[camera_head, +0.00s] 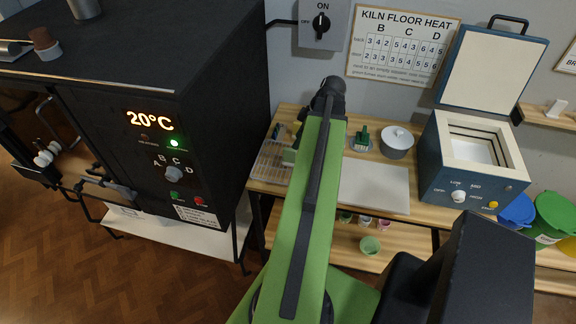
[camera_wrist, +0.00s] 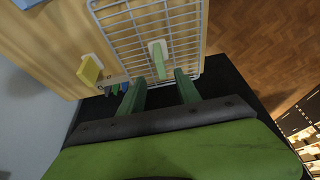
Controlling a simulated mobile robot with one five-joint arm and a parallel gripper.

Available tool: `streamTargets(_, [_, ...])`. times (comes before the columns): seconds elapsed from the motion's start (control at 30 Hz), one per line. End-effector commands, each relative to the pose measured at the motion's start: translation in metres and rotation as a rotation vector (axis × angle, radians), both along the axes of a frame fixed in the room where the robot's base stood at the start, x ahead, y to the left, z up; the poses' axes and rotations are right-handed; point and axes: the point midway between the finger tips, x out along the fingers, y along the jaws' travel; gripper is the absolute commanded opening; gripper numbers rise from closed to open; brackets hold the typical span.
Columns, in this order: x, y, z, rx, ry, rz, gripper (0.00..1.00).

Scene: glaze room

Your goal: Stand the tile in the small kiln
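A small green tile (camera_wrist: 158,60) with a pale end stands or lies on a white wire rack (camera_wrist: 108,17) in the wrist view. My gripper (camera_wrist: 160,77) is open, its two green fingers on either side of the tile's near end, with gaps; whether it is at the tile's height I cannot tell. In the head view my arm hides most of the gripper and the tile; the rack's left part shows. The small kiln (camera_head: 471,190) stands on the bench at the right, its lid (camera_head: 487,70) raised and its pale chamber open and seemingly empty.
A yellow tile-like piece (camera_wrist: 91,69) is beside the rack. A lidded grey pot (camera_head: 397,143), a green brush-like thing (camera_head: 361,136) and a pale board (camera_head: 375,187) are between rack and kiln. A large black kiln (camera_head: 120,85) reading 20°C stands left. Coloured buckets (camera_head: 556,212) stand right.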

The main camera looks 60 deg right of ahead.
Motion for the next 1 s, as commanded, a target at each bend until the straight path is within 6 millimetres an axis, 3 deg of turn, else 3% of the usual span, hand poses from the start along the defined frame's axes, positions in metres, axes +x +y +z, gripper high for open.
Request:
streamTargets(0.03, [0.005,0.002,-0.022,-0.001,0.000,0.002,0.40])
streamTargets(0.2, [0.017,0.006,-0.051,0.001,0.000,0.001,0.40])
streamTargets(0.47, [0.022,0.007,-0.054,0.001,0.000,0.000,0.40])
streamTargets(0.77, [0.043,0.014,-0.098,0.001,0.000,0.001,0.40])
streamTargets(1.0, [0.045,0.015,-0.096,0.001,0.000,0.000,0.40])
